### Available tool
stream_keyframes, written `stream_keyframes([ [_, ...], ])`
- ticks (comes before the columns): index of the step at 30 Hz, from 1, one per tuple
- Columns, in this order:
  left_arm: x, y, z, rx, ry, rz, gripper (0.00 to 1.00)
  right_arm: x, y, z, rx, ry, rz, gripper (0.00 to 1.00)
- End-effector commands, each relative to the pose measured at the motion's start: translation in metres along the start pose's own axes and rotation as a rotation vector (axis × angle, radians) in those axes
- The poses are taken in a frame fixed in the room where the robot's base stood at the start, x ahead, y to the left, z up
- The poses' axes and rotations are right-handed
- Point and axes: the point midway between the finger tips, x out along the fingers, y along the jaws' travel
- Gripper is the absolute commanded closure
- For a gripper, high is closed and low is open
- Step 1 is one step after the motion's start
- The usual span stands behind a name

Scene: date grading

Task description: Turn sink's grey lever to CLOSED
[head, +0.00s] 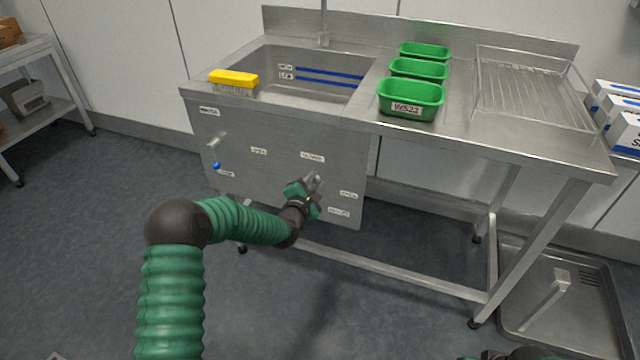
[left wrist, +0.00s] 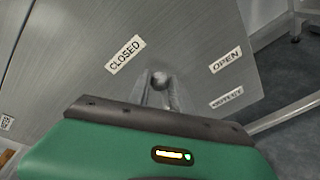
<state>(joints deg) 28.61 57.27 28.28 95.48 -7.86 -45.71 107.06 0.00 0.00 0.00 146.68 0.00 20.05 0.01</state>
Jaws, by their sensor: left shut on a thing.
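The sink's front panel (head: 275,185) carries a grey lever (head: 317,179) at its lower right. My left gripper (head: 308,194) is shut on this lever and hides most of it. In the left wrist view the lever's rounded grey end (left wrist: 160,81) sticks out beyond the gripper's edge (left wrist: 155,115). The CLOSED label (left wrist: 126,54) is up and left of that end; the OPEN label (left wrist: 226,60) is to its right. In the head view the CLOSED label (head: 312,157) is just above the lever. The lever's exact angle is partly hidden. Only a sliver of my right arm shows at the bottom edge.
A blue-tipped lever (head: 216,164) is at the panel's left. A yellow sponge or brush (head: 234,78) lies on the sink's front rim. Several green tubs (head: 410,98) and a wire rack (head: 530,90) stand on the counter. A grey floor tray (head: 590,318) is at the right.

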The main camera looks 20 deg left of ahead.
Motion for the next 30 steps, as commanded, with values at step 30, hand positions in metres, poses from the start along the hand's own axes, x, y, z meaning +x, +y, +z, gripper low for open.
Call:
stream_keyframes([
  [30,0.001,0.013,-0.026,-0.338,-0.02,-0.058,1.0,-0.006,0.0,-0.001,0.0,0.0,0.0,0.64],
])
